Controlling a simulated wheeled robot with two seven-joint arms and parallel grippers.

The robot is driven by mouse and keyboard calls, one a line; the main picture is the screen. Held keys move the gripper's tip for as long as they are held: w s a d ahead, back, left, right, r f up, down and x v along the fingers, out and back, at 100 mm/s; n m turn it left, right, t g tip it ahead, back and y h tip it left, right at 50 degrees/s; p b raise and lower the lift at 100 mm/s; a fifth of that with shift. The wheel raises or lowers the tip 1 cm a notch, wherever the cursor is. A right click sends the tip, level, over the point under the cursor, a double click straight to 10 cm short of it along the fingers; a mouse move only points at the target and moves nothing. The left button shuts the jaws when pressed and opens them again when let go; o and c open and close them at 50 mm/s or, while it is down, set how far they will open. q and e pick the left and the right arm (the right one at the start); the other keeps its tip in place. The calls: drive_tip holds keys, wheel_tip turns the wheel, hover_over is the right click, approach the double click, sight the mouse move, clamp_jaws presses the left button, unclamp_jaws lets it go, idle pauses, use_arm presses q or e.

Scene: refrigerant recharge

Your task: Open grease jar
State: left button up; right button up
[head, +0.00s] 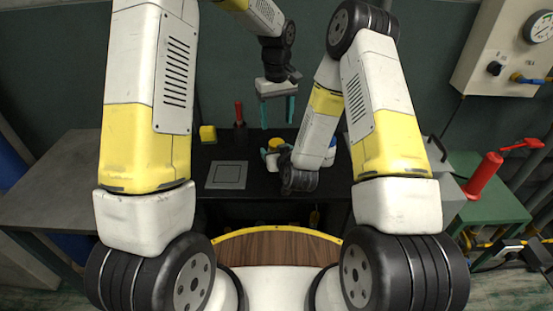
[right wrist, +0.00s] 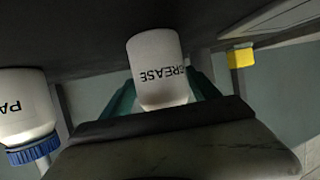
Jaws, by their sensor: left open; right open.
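The white grease jar (right wrist: 158,70) shows in the right wrist view with its GREASE label. In the head view its yellow lid (head: 278,142) shows, and its body is partly hidden by my right gripper. My right gripper (right wrist: 165,95) is open, with a teal finger on each side of the jar; I cannot tell whether they touch it. It also shows partly in the head view (head: 271,157). My left gripper (head: 277,111) is open and empty, pointing down above the table, higher than the jar and near it.
A yellow block (head: 208,134), a red-handled tool (head: 239,115) and a grey square plate (head: 227,175) are on the black table (head: 262,184). Its front middle is clear.

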drive_tip(key=shift+w+f, duration=0.1)
drive_tip(key=shift+w, duration=0.2)
